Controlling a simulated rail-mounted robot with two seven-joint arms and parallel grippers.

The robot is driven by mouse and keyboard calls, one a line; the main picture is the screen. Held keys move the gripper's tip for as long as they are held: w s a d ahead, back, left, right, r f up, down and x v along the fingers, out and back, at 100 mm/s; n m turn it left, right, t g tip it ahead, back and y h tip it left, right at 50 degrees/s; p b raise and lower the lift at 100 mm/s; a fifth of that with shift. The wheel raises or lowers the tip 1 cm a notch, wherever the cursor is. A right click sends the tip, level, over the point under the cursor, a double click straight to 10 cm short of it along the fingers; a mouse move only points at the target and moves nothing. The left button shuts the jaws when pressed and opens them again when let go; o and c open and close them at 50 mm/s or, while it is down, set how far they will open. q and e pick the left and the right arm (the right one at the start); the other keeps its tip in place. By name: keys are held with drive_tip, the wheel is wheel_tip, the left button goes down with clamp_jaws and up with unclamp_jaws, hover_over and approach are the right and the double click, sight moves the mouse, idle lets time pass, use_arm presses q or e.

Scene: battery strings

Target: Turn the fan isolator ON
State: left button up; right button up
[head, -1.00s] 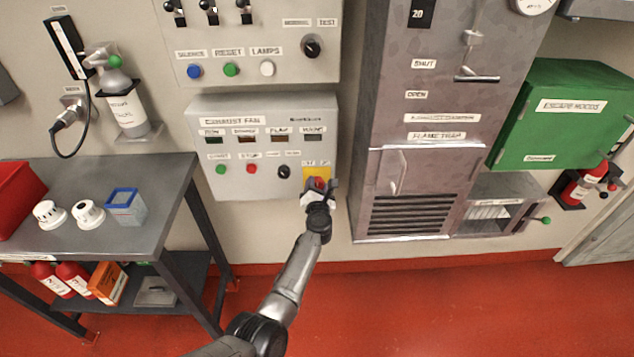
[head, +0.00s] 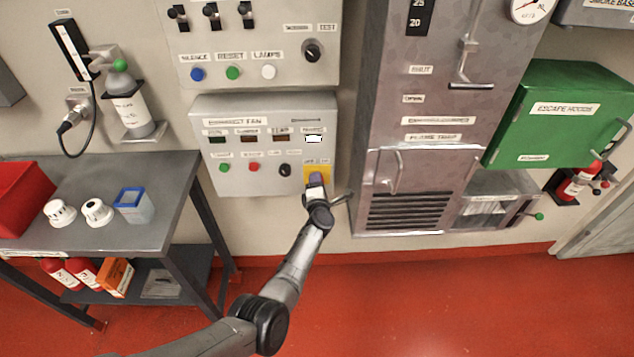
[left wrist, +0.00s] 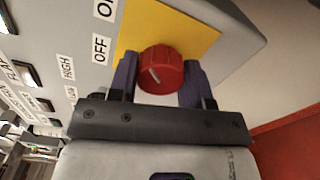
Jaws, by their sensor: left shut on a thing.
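The fan isolator is a red knob (left wrist: 162,70) with a white pointer mark, set on a yellow plate (head: 317,170) at the lower right of the grey exhaust fan panel (head: 262,180). OFF and ON labels sit along one edge of the plate. My left gripper (head: 316,180) covers the knob in the head view. In the left wrist view its two fingers (left wrist: 160,82) are shut on the knob, one on each side. The pointer mark slants toward the label side; its exact setting is hard to tell. My right gripper is not in view.
The fan panel has a lit white indicator (head: 313,139), a green button (head: 224,167), a red button (head: 254,167) and a black knob (head: 285,170). A metal flame trap cabinet (head: 420,170) stands close on the right. A grey table (head: 150,225) stands at the left.

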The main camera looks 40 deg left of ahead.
use_arm(q)
drive_tip(key=shift+m, duration=0.3)
idle(0.4)
drive_tip(key=o, duration=0.9)
drive_tip(key=p+v, duration=0.9)
drive_tip(key=v, duration=0.4)
drive_tip(key=shift+s+d, duration=0.25)
drive_tip(key=shift+d, duration=0.05)
